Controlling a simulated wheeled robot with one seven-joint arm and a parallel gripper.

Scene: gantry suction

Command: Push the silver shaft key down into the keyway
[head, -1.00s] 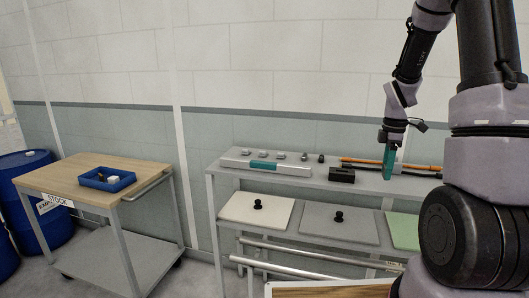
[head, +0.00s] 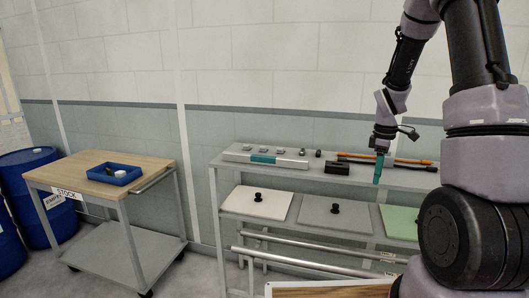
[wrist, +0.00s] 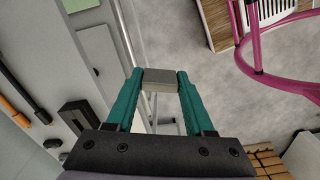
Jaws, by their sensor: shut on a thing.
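My gripper (head: 379,170) has teal fingers and is shut on a small silver-grey block, which looks like the shaft key (wrist: 159,79). The wrist view shows the block squarely between the two fingertips. The gripper (wrist: 160,82) points down near the front edge of the grey bench, and the block appears over or beyond that edge, above the floor. The block cannot be made out in the head view. I cannot identify a keyway in either view.
A grey bench top (head: 225,162) holds a long silver bar with a teal patch (head: 290,162), a black block (head: 337,167), an orange-and-black rod (head: 410,162) and several small parts. Below are panels (head: 255,203). A wooden-topped cart (head: 70,172) with a blue tray (head: 114,175) stands left.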

